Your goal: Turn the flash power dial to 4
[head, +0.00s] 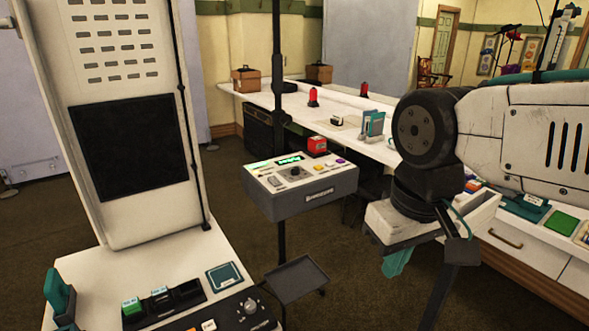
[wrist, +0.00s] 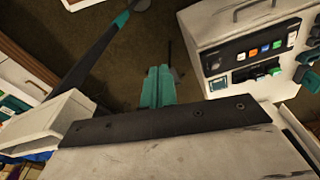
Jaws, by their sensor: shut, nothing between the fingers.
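A grey control box (head: 303,192) on a dark stand is in the middle of the head view. Its white sloped top has a lit green display (head: 289,161), a dark round dial (head: 294,171) and several coloured buttons. The dial's marks and setting are too small to read. A second round knob (head: 250,307) is on the white machine in front; I cannot tell from labels which one sets flash power. My gripper (head: 394,264) is right of the box, pointing down, apart from it. In the wrist view its teal fingers (wrist: 157,85) are together and empty.
The white machine (head: 130,235) with a dark panel stands front left. A small dark tray (head: 295,278) is below the box. A long white counter (head: 350,133) with red items runs behind. White drawers (head: 522,250) are at right. Floor shows between box and gripper.

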